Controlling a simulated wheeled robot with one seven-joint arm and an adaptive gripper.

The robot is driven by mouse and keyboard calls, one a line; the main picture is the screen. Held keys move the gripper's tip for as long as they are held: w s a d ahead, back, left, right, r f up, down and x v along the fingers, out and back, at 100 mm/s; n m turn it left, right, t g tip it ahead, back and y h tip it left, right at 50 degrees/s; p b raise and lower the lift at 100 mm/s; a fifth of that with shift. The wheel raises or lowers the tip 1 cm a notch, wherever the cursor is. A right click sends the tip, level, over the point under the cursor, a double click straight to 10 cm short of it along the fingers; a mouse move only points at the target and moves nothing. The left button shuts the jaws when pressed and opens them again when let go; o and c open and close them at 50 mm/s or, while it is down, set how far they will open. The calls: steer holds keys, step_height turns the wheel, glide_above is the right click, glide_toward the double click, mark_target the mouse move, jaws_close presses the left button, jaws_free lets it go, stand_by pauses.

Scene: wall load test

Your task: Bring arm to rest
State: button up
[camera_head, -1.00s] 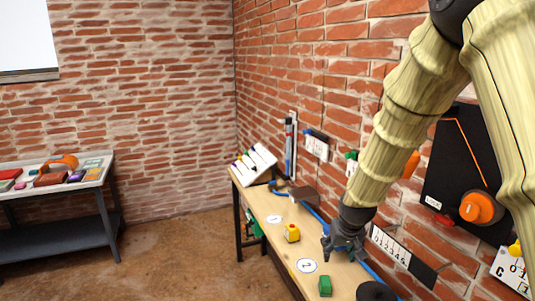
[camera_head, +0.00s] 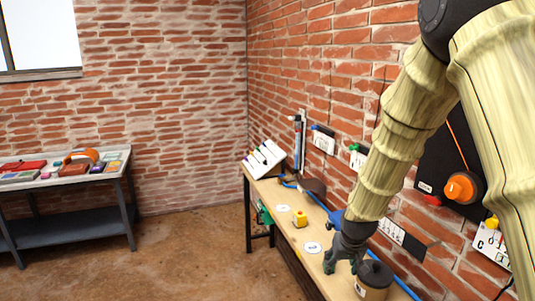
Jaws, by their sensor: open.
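My arm reaches down from the upper right, in front of the brick wall. My gripper (camera_head: 343,264) hangs low over the narrow wooden bench (camera_head: 285,217), pointing down and empty as far as I can see. It is open. A tan pot with a dark lid (camera_head: 374,279) stands just right of it in the picture; I cannot tell whether they touch. The green block seen earlier near the bench's front is not distinguishable now.
The wall holds a black board with an orange knob (camera_head: 463,188) and labelled plates. A grey table (camera_head: 125,168) with several items stands left. The floor between is clear.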

steer(key=s+d+f+g, duration=0.1)
steer(key=s+f+g, duration=0.1)
steer(key=s+f, duration=1.7)
steer(key=s+f+g, duration=0.1)
steer(key=s+f, duration=0.6)
steer(key=s, duration=0.5)
steer(key=s+f+g, duration=0.1)
steer(key=s+f, duration=0.6)
steer(key=s, duration=0.5)
step_height(320, 180, down, 10)
steer(key=b, duration=1)
steer(key=shift+d+r, duration=0.15)
steer(key=shift+d, duration=0.05)
